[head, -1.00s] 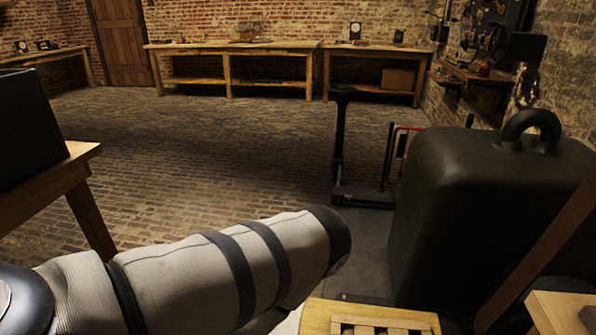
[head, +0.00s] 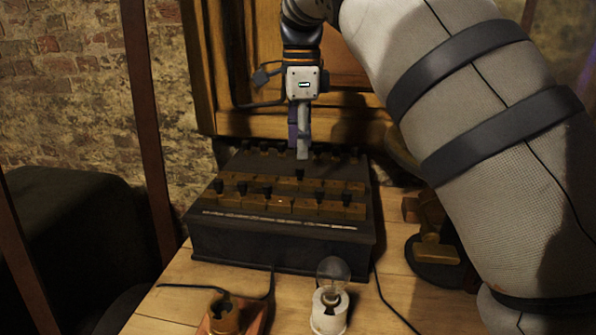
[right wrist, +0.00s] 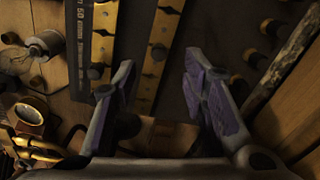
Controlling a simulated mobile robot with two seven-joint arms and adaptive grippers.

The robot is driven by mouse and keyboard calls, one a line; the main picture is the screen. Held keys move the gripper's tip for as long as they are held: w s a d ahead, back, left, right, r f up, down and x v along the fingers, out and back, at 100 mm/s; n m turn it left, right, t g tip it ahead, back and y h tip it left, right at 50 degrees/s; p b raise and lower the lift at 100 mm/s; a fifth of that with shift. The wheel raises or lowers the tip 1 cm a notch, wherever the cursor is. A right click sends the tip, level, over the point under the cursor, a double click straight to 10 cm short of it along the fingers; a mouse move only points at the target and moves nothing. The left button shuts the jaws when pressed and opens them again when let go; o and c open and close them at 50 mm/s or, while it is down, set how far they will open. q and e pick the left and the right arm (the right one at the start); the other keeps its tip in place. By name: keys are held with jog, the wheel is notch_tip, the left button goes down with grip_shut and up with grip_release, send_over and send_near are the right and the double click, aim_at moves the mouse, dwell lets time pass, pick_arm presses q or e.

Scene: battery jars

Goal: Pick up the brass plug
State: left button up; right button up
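A dark box (head: 290,250) stands on the wooden table, with rows of brass blocks (head: 280,203) on top. Several black-headed plugs sit in and around the rows; I cannot tell for certain which is the brass plug. My right gripper (head: 303,150) points down over the back part of the box. In the right wrist view its purple-padded fingers (right wrist: 160,60) are spread apart. My left gripper is not in view.
A glass bulb in a white holder (head: 330,308) and a brass cup-shaped fitting (head: 223,314) stand in front of the box. A brass and dark instrument (head: 432,248) is to its right, beside my arm. A wooden panel (head: 250,70) rises behind.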

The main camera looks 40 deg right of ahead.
aim_at(299, 167)
notch_tip(299, 167, down, 6)
jog(key=shift+a+f+p, duration=0.1)
jog(key=shift+a+p, duration=0.05)
jog(key=shift+p, duration=0.15)
grip_shut()
